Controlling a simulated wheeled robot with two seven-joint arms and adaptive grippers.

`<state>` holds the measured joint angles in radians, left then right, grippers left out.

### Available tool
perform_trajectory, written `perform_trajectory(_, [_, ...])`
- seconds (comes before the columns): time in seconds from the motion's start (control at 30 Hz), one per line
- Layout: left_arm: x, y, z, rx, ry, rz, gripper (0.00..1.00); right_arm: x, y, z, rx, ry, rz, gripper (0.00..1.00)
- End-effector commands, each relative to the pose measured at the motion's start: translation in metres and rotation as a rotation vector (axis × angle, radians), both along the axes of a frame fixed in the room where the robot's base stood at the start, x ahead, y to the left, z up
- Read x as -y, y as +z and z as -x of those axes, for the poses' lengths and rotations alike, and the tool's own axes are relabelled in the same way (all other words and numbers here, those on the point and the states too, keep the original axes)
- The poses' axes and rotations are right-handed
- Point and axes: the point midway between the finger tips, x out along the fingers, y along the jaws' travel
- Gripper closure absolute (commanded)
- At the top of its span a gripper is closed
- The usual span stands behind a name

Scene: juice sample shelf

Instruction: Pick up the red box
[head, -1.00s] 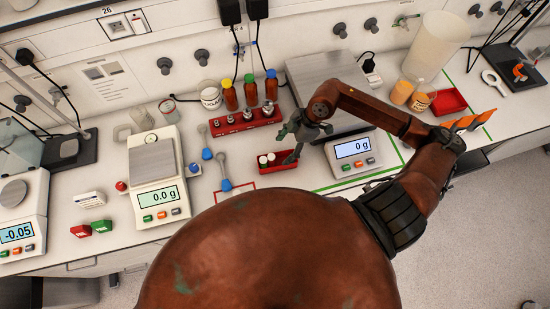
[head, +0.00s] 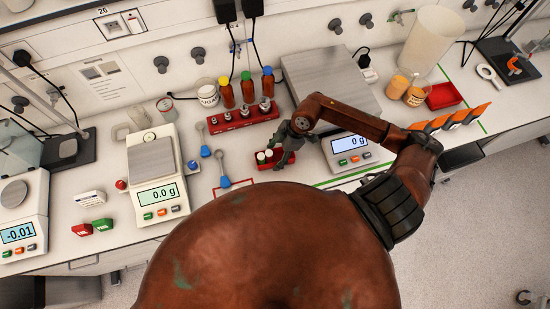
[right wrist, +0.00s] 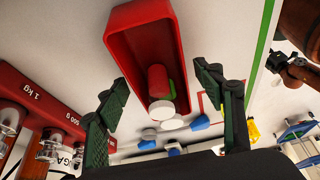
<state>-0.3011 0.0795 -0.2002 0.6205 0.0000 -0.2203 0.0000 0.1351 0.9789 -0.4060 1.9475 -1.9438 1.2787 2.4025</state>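A small open red box (head: 282,163) stands on the bench left of the silver balance and holds small white-capped containers. In the right wrist view the red box (right wrist: 122,42) is a tray with a red, white-capped container inside and a bit of green. My right gripper (head: 291,143) is at the box and partly hides it in the head view. In the right wrist view its two dark green fingers (right wrist: 165,80) are spread apart with nothing gripped between them, and the box lies beyond and between them. Contact cannot be told. My left gripper does not show.
A red weight rack (head: 243,118) and amber bottles (head: 248,91) stand behind the box. The large balance (head: 335,90) is at its right. A second red tray (head: 443,96) is further right. Blue-ended spoons (head: 222,170) lie left. Small red and green packs (head: 82,230) lie far left.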

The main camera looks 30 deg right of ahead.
Motion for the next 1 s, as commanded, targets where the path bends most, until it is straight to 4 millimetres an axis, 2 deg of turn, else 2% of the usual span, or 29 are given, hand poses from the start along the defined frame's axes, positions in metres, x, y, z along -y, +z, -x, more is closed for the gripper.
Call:
perform_trajectory(0.07, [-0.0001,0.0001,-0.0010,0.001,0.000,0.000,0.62,0.0001,0.0002,0.0000,0.000,0.000,0.000,0.45])
perform_trajectory(0.63, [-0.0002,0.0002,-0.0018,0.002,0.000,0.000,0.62,0.0001,0.0004,0.0000,0.000,0.000,0.000,0.84])
perform_trajectory(1.0, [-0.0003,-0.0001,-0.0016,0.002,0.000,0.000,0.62,-0.0003,0.0045,-0.0005,0.002,0.001,-0.002,0.85])
